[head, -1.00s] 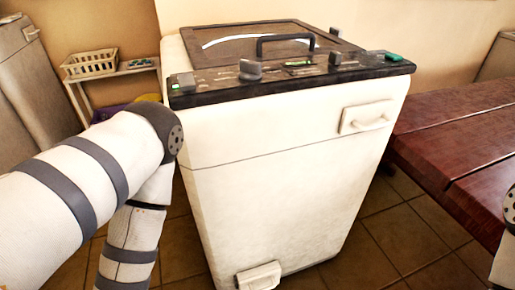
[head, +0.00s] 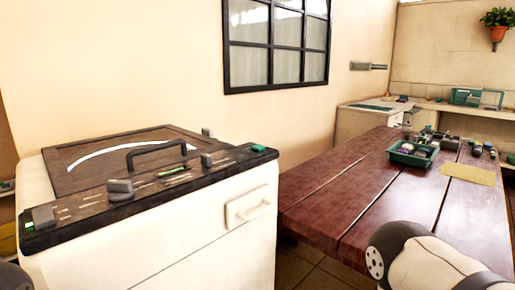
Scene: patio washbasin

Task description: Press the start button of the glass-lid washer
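The washer (head: 180,245) is a white top-loader at the left of the head view. Its dark lid (head: 90,170) is shut, with a black handle and a pale arc that looks like a glass reflection. The dark control strip (head: 70,218) runs along the front top edge. It carries a green button (head: 258,148) at the right end and a grey block (head: 43,215) beside a small green light at the left end. Two grey knobs (head: 120,190) and a green display (head: 172,172) sit between. No label tells which one is start. Neither gripper is in view.
A red-brown wooden table (head: 335,185) stands right of the washer, with a green tray (head: 412,154), a yellow cloth (head: 468,174) and small items at its far end. My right arm (head: 425,262) shows over its near edge. A barred window (head: 277,45) is behind.

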